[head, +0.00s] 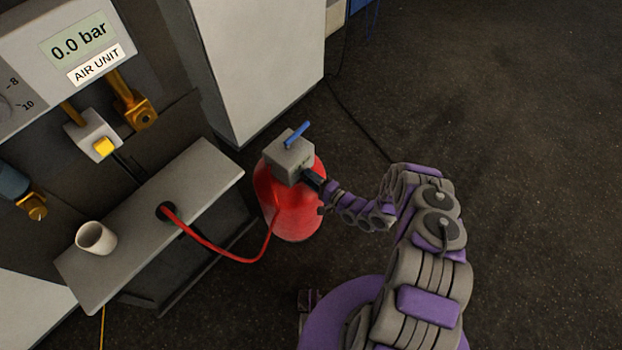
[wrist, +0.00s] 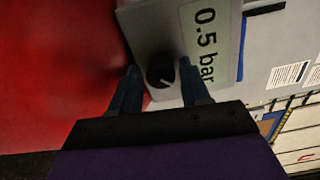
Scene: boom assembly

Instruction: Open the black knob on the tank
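The red tank (head: 289,205) stands on the floor with a grey valve block (head: 288,157) and a blue lever (head: 297,134) on top. My gripper (head: 312,179) reaches the right side of the block. In the wrist view the tank (wrist: 60,70) fills the left side. The black knob (wrist: 160,71) is on the grey block, beside a display (wrist: 206,45) reading 0.5 bar. My gripper (wrist: 160,88) is open in the wrist view, with one finger on each side of the knob and a gap to it. The knob is hidden in the head view.
A red hose (head: 215,250) runs from the tank to a grey shelf (head: 130,235) holding a white cup (head: 96,238). The air unit panel (head: 75,50) reads 0.0 bar. A white cabinet (head: 255,60) stands behind the tank. Floor to the right is clear.

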